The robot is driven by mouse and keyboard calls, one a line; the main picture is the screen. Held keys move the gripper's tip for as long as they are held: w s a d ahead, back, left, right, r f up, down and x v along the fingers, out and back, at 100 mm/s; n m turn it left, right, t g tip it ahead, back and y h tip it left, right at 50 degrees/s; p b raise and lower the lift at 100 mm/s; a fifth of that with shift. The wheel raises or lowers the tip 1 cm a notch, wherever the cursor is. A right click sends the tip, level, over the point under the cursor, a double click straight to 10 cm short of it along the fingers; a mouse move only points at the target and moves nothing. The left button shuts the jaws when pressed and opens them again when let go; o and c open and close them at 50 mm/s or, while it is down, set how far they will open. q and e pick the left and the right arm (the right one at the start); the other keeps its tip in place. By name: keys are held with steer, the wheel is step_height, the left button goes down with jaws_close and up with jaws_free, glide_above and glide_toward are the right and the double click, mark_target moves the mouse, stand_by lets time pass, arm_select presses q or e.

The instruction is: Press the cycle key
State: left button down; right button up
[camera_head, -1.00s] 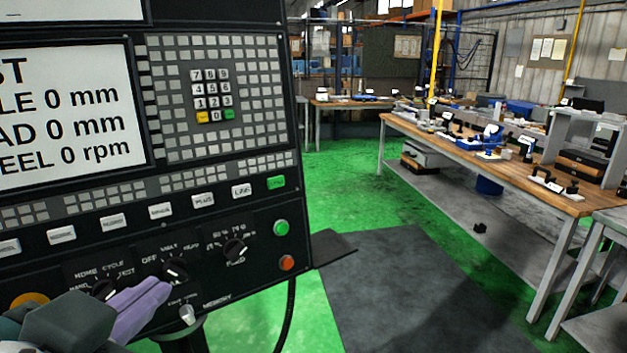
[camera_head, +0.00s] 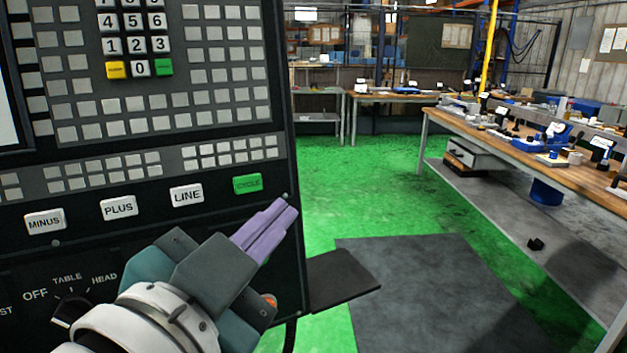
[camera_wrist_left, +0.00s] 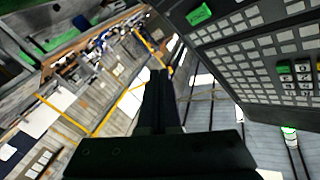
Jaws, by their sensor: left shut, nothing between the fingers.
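The cycle key (camera_head: 247,184) is a green, rectangular key labelled CYCLE at the right end of a row of keys on the black control panel (camera_head: 150,238). It also shows in the left wrist view as a green key (camera_wrist_left: 199,14) near the top. My left gripper (camera_head: 268,228) is shut and empty, its purple fingers side by side. In the head view its fingertips appear just below and right of the cycle key, apart from it in the picture. The gap in depth is hard to tell. My right gripper is not in view.
White keys LINE (camera_head: 187,195), PLUS (camera_head: 118,207) and MINUS (camera_head: 45,221) sit left of the cycle key. My left gripper hides part of the lower panel, including most of an orange button. A wooden workbench (camera_head: 440,116) stands at the right, with green floor between.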

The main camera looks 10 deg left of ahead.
mark_target(260, 183)
arm_select(q)
steer(key=shift+w+a+f+b, duration=0.1)
steer(key=shift+w+a+f, duration=0.15)
steer(key=shift+w+a, duration=0.8)
steer(key=shift+w+a+f+b, duration=0.15)
steer(key=shift+w+a+f, duration=0.15)
steer(key=shift+w+a, duration=0.7)
steer(key=shift+w+a+f+b, duration=0.1)
steer(key=shift+w+a+f, duration=0.15)
steer(key=shift+w+a, duration=0.75)
steer(key=shift+w+d, duration=0.25)
steer(key=shift+w, duration=0.2)
steer(key=shift+w+a, duration=0.15)
steer(key=shift+w, duration=0.05)
steer(key=shift+w+a+f, duration=0.15)
steer(key=shift+w+a, duration=0.1)
steer(key=shift+w, duration=0.1)
stand_by(0.4)
steer(key=shift+s+d, duration=0.5)
steer(key=shift+s, duration=0.2)
